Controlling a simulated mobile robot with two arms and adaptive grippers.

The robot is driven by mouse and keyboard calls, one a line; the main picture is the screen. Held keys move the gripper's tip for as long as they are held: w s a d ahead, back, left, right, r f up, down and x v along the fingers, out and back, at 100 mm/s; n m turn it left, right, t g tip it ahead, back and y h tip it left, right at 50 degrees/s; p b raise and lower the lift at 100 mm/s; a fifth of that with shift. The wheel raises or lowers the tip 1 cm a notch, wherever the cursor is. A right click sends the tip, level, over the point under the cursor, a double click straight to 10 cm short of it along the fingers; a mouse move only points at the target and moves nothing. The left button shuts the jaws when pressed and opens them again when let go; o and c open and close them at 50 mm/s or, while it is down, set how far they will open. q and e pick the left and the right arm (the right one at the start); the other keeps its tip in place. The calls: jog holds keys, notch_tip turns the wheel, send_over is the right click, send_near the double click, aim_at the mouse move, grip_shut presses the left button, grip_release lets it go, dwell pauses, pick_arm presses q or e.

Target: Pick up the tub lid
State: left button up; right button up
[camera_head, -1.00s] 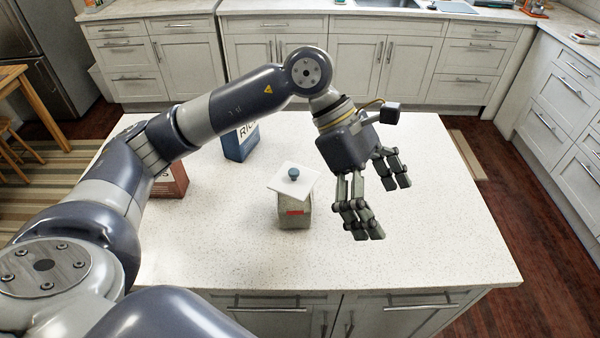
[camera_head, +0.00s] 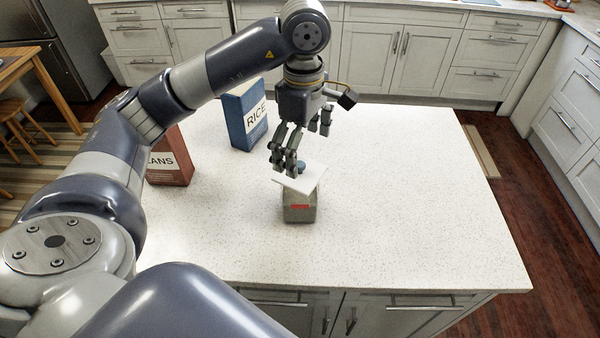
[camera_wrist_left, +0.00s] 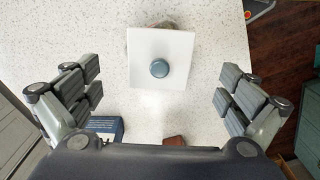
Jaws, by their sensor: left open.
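The tub lid (camera_head: 308,178) is a white square plate with a round blue knob (camera_wrist_left: 159,68) in its middle. It lies on top of a grey-green tub (camera_head: 299,209) with a red label, on the counter; in the head view it looks askew to the tub. My left gripper (camera_head: 304,147) is open, pointing down, above and slightly behind the lid. In the left wrist view the lid (camera_wrist_left: 146,46) sits ahead, between the spread fingers and apart from them, with the tub almost wholly hidden under it. My right gripper is not in view.
A blue RICE box (camera_head: 246,117) stands behind and left of the tub. A red-brown box (camera_head: 171,161) marked "ANS" stands at the left, partly behind my arm. The white speckled counter (camera_head: 420,200) is clear to the right and in front.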

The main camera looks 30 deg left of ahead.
aim_at(300, 163)
pick_arm(q)
jog(key=shift+s+a+f, duration=0.1)
jog(key=shift+f, duration=0.7)
jog(key=shift+a+f+p, duration=0.15)
jog(key=shift+f+p, duration=0.2)
jog(key=shift+p, duration=0.15)
notch_tip(300, 163, down, 2)
jog(key=shift+a+f+p, duration=0.1)
jog(key=shift+p, duration=0.3)
jog(key=shift+f, duration=0.55)
jog(key=c, duration=1.1)
jog(key=shift+r, duration=0.15)
